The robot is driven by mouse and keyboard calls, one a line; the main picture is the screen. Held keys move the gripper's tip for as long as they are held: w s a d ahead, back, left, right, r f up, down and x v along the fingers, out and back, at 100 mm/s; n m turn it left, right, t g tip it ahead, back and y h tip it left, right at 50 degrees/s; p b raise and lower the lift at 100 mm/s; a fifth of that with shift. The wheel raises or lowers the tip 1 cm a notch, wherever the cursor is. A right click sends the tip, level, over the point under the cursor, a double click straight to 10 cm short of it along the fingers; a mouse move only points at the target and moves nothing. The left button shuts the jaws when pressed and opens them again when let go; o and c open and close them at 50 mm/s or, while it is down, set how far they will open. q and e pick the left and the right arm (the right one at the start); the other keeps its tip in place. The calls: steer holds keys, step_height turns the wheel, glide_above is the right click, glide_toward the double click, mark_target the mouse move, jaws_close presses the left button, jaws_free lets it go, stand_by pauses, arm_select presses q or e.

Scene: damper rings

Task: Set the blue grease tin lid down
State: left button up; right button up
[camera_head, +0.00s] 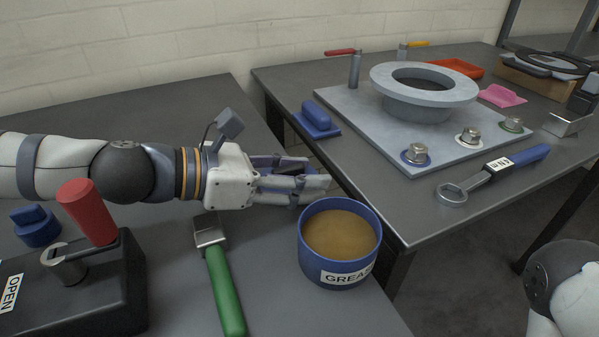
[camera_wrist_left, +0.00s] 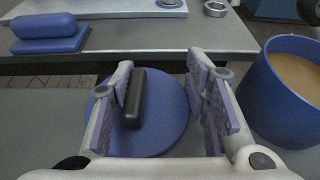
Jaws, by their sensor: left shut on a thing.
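The blue grease tin lid (camera_wrist_left: 165,133) is a round disc with a black bar handle (camera_wrist_left: 134,98), seen between my left gripper's fingers (camera_wrist_left: 165,72) in the left wrist view. The handle is close to the left finger; a gap shows on its other side. My left gripper (camera_head: 318,185) is shut on the lid, low over the near table, just left of and behind the tin in the head view. There the fingers hide most of the lid. The open blue grease tin (camera_head: 337,272), full of brown grease, stands upright; it also shows in the left wrist view (camera_wrist_left: 270,100). My right gripper is out of view.
A green-handled tool (camera_head: 224,290) lies on the near table. A black base with a red lever (camera_head: 87,213) stands left. Across a gap, the far table holds a plate with a grey flanged ring (camera_head: 425,105), several bolts and a blue-handled wrench (camera_head: 490,172).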

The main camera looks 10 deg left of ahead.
arm_select(q)
steer(key=o, duration=1.1)
steer(key=shift+f, duration=0.15)
steer(key=v, duration=0.5)
steer(key=shift+s+a+r, duration=0.15)
steer(key=shift+a+r, duration=0.1)
steer(key=shift+v, duration=0.95)
steer(key=shift+f, duration=0.1)
jaws_close()
